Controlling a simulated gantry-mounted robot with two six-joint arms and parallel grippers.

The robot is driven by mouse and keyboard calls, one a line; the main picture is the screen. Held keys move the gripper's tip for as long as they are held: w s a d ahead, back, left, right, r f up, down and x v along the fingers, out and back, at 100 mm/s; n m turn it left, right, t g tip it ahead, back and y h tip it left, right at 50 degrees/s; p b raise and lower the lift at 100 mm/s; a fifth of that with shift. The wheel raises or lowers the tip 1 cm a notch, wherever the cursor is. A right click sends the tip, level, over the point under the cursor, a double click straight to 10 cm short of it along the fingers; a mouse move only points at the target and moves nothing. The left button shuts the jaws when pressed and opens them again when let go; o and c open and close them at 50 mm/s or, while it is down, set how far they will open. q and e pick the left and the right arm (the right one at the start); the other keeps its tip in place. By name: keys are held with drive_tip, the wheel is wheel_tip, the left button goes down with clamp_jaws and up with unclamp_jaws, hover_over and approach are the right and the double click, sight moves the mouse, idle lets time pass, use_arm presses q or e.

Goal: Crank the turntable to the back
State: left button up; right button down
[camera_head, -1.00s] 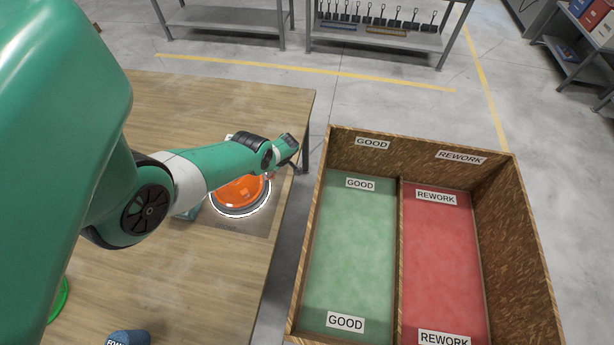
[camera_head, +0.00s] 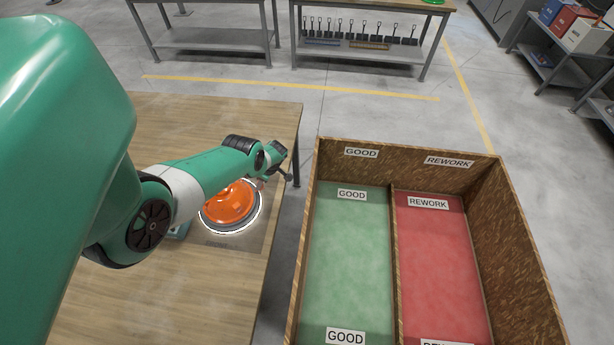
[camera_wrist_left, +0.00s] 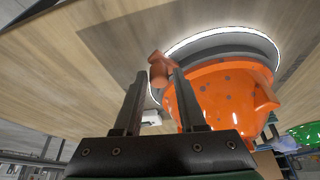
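The turntable (camera_head: 236,230) is a round grey disc with a bright white rim, on the wooden table near its right edge. An orange, shell-like hood (camera_head: 229,203) rests on it, partly behind my left arm. In the left wrist view, the spotted hood (camera_wrist_left: 225,90) and the turntable rim (camera_wrist_left: 222,32) are close ahead. A small orange knob (camera_wrist_left: 158,66) shows at the fingertips. My left gripper (camera_wrist_left: 160,82) has its fingers apart, with the knob in the gap between the tips; contact is unclear. In the head view, the gripper (camera_head: 278,173) is at the turntable's far right side. My right gripper is not seen.
A divided wooden crate (camera_head: 397,290) with green GOOD and red REWORK sides stands right of the table (camera_head: 215,110), across a floor gap. Shelving stands at the back. A green object (camera_wrist_left: 305,133) shows at the wrist view's right edge.

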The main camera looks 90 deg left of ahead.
use_arm(q)
drive_tip(key=shift+o, duration=1.1)
drive_tip(key=p+v, duration=1)
drive_tip(key=v, duration=0.1)
drive_tip(key=shift+r+p, duration=0.3)
drive_tip(key=shift+p, duration=0.05)
